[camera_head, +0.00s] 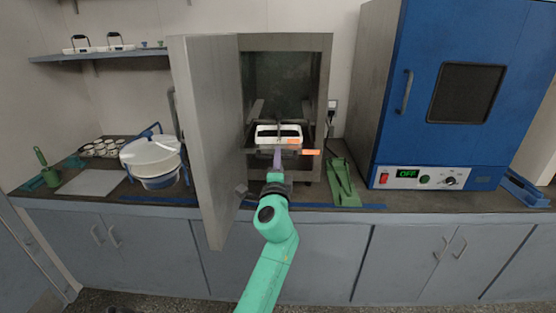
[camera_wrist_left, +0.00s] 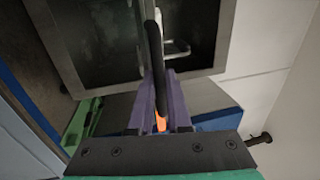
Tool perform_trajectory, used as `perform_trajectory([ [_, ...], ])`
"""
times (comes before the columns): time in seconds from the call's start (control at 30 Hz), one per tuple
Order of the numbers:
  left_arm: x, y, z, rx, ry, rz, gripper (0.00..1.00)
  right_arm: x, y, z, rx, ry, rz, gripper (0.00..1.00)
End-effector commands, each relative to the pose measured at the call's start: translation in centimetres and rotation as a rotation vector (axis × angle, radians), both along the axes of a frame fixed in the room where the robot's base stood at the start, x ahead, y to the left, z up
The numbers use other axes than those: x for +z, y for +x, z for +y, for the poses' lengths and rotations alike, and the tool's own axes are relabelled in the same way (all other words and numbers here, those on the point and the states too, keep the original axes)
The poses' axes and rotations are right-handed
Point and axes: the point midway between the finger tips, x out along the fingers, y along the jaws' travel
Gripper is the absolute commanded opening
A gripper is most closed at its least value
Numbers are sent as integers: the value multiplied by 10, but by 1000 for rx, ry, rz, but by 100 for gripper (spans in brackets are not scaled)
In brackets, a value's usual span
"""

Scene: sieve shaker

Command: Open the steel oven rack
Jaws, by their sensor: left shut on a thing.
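The steel oven (camera_head: 325,80) stands on the bench with its grey door (camera_head: 206,120) swung wide open to the left. Inside, a white tray (camera_head: 263,129) sits at the level of the steel rack (camera_head: 292,153), near the oven's mouth. My left gripper (camera_head: 277,155) is in front of the opening. In the left wrist view its purple fingers (camera_wrist_left: 161,105) are shut on a dark handle (camera_wrist_left: 154,60). I cannot tell whether this handle belongs to the rack or the tray. The rack is mostly hidden. My right gripper is not in view.
Orange pieces (camera_head: 309,152) show at the oven's front right. A green stand (camera_head: 342,182) is right of the oven, beside a large blue oven (camera_head: 455,90) reading OFF.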

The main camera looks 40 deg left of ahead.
Motion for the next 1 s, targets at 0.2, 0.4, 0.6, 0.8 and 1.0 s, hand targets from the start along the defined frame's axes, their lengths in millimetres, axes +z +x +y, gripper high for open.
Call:
perform_trajectory([
  [0.2, 2, -1, 1, 2, 2, -3, 0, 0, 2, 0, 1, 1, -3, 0],
  [0.4, 2, -1, 1, 2, 2, -3, 43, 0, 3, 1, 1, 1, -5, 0],
  [0.6, 1, 0, 0, 1, 1, -2, 46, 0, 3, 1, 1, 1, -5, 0],
  [0.8, -1, -3, -3, -1, 1, -1, 46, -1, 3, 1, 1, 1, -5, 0],
  [1.0, -12, -31, -23, -1, -1, 0, 46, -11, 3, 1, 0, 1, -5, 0],
])
